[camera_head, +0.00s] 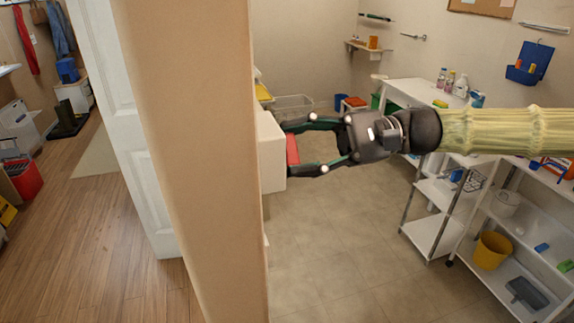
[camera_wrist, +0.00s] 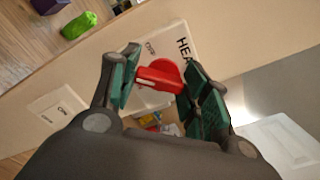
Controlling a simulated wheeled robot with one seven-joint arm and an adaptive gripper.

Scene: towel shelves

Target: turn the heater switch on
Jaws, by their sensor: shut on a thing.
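The heater switch is a red rotary handle (camera_wrist: 162,76) on a white box lettered "HEA…" (camera_wrist: 150,100), seen in the wrist view; the rest of the word is hidden. In the head view the white box (camera_head: 271,150) sticks out from the side of the tan wall end, and the red handle (camera_head: 292,150) shows at its right face. My gripper (camera_head: 298,147) reaches in from the right with its fingers on either side of the handle. In the wrist view my gripper (camera_wrist: 157,82) is closed on the red handle between its green pads. The handle's exact setting cannot be told.
A smaller white labelled plate (camera_wrist: 60,110) is on the same wall. The tan wall end (camera_head: 195,150) stands left of the box. White shelves (camera_head: 440,205) with a yellow bucket (camera_head: 491,250) stand at right. The tiled floor between is clear.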

